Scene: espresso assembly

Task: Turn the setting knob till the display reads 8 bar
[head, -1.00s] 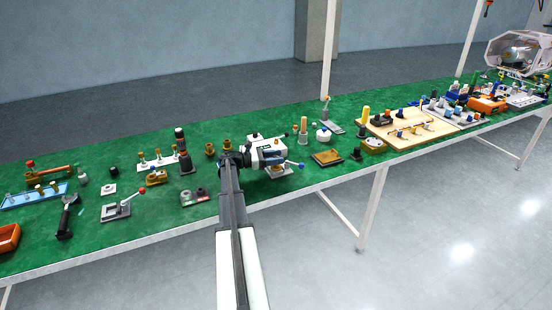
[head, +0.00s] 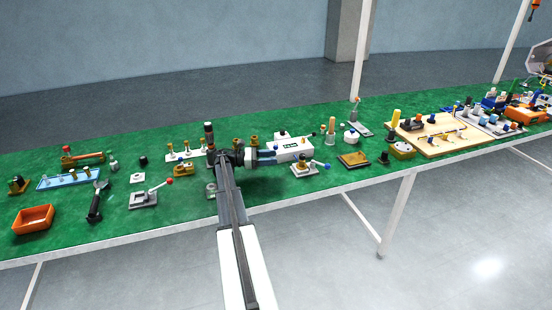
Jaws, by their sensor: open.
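A white box (head: 301,150) with a small dark display (head: 290,146) stands mid-table. The display shows lit greenish characters, too small to read. A small dark knob-like part (head: 284,133) shows at the top of the box; I cannot tell whether it is the setting knob. My gripper (head: 268,156) points right, its bluish fingers at the left end of the box. It is open, and I see nothing between the fingers. I cannot tell whether they touch the box. My wrist and fingers hide part of the box's left side.
A lever device with a blue ball (head: 327,166) stands in front of the box. Brass parts (head: 255,141) and a tall black part (head: 209,134) stand behind my wrist. A red-ball lever clamp (head: 147,197) is at left.

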